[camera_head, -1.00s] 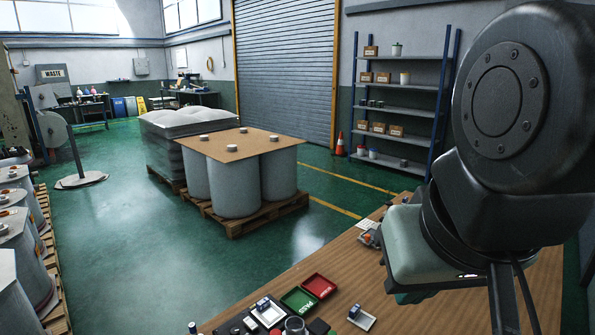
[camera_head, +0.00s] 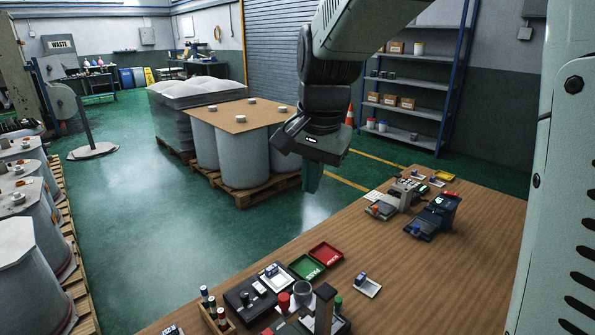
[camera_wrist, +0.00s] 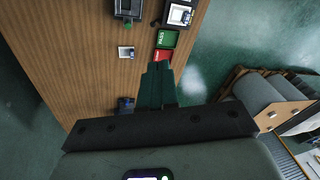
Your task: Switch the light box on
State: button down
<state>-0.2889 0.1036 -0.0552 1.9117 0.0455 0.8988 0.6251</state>
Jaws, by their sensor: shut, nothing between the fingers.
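A dark box with a bright white panel (camera_head: 274,277), which looks like the light box, stands at the near left of the wooden bench, left of the green tray. A small blue-and-white piece lies on the panel. In the wrist view the white panel (camera_wrist: 180,14) shows at the top edge. I cannot make out its switch or whether it is lit. My gripper (camera_head: 311,191) hangs pointing down with its green fingers together, empty, high beyond the bench's far-left edge and well away from the box. In the wrist view the shut fingers (camera_wrist: 158,68) reach toward the red tray.
A green tray (camera_head: 306,267) marked PASS and a red tray (camera_head: 326,253) lie beside the box. A white dish (camera_head: 368,288) holds a blue piece. A wooden rack (camera_head: 217,318) with small cylinders and a post stand near. Dark instruments (camera_head: 432,218) stand farther right. Mid-bench is mostly clear.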

jog(key=w+a+f+m+g, duration=0.1)
jog(key=w+a+f+m, duration=0.1)
jog(key=w+a+f, duration=0.75)
jog(key=m+g+h, duration=0.1)
jog(key=m, duration=0.1)
send_over(257, 285)
notch_tip(257, 285, down, 12)
jog(key=shift+w+a+f, duration=0.1)
jog(key=shift+a+f, duration=0.05)
notch_tip(257, 285, down, 14)
jog(key=shift+f, duration=0.2)
